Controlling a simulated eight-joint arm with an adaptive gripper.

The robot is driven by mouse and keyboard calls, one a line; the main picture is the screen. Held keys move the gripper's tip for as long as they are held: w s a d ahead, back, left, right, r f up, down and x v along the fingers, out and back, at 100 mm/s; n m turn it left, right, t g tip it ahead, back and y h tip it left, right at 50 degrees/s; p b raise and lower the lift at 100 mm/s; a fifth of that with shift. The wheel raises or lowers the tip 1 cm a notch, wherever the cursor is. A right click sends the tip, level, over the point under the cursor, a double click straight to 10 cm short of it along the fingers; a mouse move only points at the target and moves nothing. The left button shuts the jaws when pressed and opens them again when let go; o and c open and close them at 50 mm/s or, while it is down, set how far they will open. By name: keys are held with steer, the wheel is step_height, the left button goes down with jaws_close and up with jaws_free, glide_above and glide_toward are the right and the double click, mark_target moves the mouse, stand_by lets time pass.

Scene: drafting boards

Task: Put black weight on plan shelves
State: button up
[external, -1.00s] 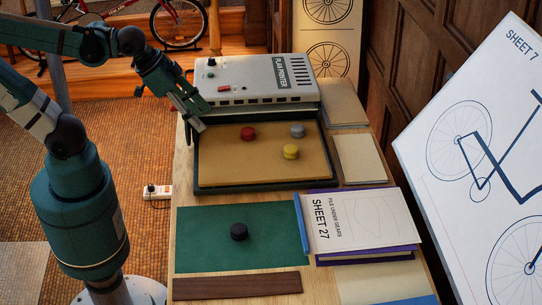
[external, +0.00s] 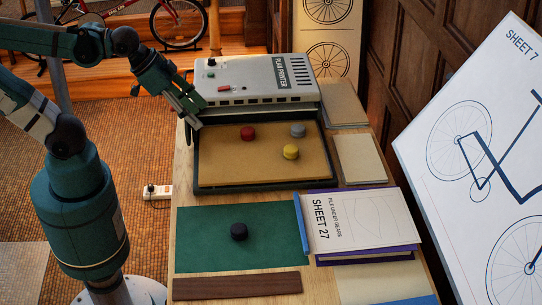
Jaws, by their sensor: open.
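The black weight (external: 239,231), a short dark round piece, sits on the green mat (external: 205,252) at the front left of the wooden table. My gripper (external: 194,121) is open, pointing down near the left edge of the plan printer and the back left corner of its tray. It is well behind the black weight and apart from it. I see nothing between its fingers, though they are small in this view. I cannot pick out plan shelves for certain in this view.
The plan printer (external: 262,79) stands at the back. Its tan tray (external: 235,172) holds a red weight (external: 248,133), a grey weight (external: 298,130) and a yellow weight (external: 291,151). Books (external: 360,220) lie right of the mat, a brown strip (external: 236,286) in front.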

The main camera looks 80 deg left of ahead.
steer(key=shift+w+d+m, duration=0.55)
steer(key=shift+w+m, duration=0.15)
steer(key=shift+w, duration=0.1)
steer(key=m+g, duration=0.7)
steer(key=m, duration=0.6)
glide_toward(239, 226)
steer(key=shift+w+a+f, duration=0.1)
steer(key=shift+a, duration=0.35)
steer(key=shift+d+f+m, duration=0.4)
steer(key=shift+f+m, duration=0.1)
steer(key=shift+f, duration=0.35)
steer(key=shift+f+b, duration=0.55)
steer(key=shift+f, duration=0.75)
steer(key=shift+f+b, duration=0.85)
steer(key=shift+f, duration=1.75)
